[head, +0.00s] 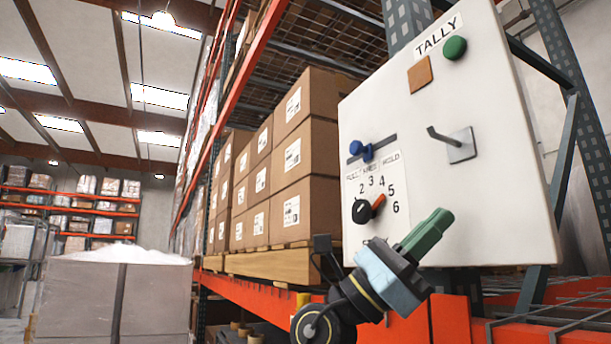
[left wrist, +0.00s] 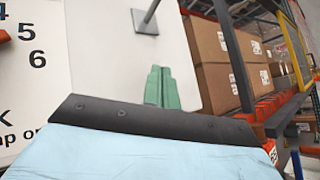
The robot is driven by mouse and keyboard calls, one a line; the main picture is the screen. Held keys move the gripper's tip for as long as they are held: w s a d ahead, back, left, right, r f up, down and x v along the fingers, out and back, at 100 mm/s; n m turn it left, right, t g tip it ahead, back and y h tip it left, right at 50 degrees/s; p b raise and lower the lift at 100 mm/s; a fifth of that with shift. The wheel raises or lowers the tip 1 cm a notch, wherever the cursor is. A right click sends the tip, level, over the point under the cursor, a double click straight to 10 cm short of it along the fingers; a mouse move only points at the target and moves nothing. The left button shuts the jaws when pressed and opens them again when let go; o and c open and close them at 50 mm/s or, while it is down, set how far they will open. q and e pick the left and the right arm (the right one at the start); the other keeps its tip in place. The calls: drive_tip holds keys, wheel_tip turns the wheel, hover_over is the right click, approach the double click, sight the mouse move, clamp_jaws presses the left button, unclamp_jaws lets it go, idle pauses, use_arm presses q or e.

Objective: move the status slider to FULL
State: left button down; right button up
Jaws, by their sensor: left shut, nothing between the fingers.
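The status slider is a blue knob (head: 366,152) on a dark slot in the white TALLY panel (head: 500,200). The knob is in the left half of the slot. Labels under the slot read FULL at the left, a middle word I cannot read surely, and HOLD at the right. I cannot tell whether the knob is over FULL or the middle word. My left gripper (head: 440,222), with green fingers, is below and right of the slider, in front of the panel's lower part. Its fingers are shut and empty; they also show in the left wrist view (left wrist: 161,88). My right gripper is not in view.
The panel also carries a black dial with a red pointer (head: 363,211), a metal hook (head: 461,144), a green button (head: 455,48) and a brown square (head: 420,75). Orange racking (head: 270,293) with cartons (head: 305,150) stands behind. A wrapped pallet (head: 110,295) is at lower left.

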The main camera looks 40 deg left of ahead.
use_arm(q)
drive_tip(key=s+a+r+m+t+y, duration=0.2)
drive_tip(key=s+a+r+t+y, duration=0.15)
drive_tip(key=a+r+y, duration=0.5)
drive_tip(key=s+a+r+m+t+y, duration=0.2)
drive_tip(key=s+a+r+t+y, duration=0.15)
drive_tip(key=a+r+y, duration=0.45)
drive_tip(key=h+p, duration=0.1)
approach(387, 135)
drive_tip(key=shift+w+d+r+t, duration=0.35)
drive_tip(key=shift+w+r, duration=0.2)
drive_tip(key=shift+w, duration=0.3)
drive_tip(key=shift+w+d, duration=0.1)
drive_tip(key=shift+w+d+p, duration=0.3)
drive_tip(key=shift+w+p, duration=0.15)
drive_tip(key=shift+w, duration=0.25)
drive_tip(key=shift+w+d+p, duration=0.3)
drive_tip(key=shift+w+p, duration=0.15)
drive_tip(key=shift+w, duration=0.25)
drive_tip(key=shift+w+d+p, duration=0.3)
drive_tip(key=shift+w+p, duration=0.15)
drive_tip(key=shift+w, duration=0.25)
drive_tip(key=shift+s+a, duration=0.15)
drive_tip(key=shift+s, duration=0.15)
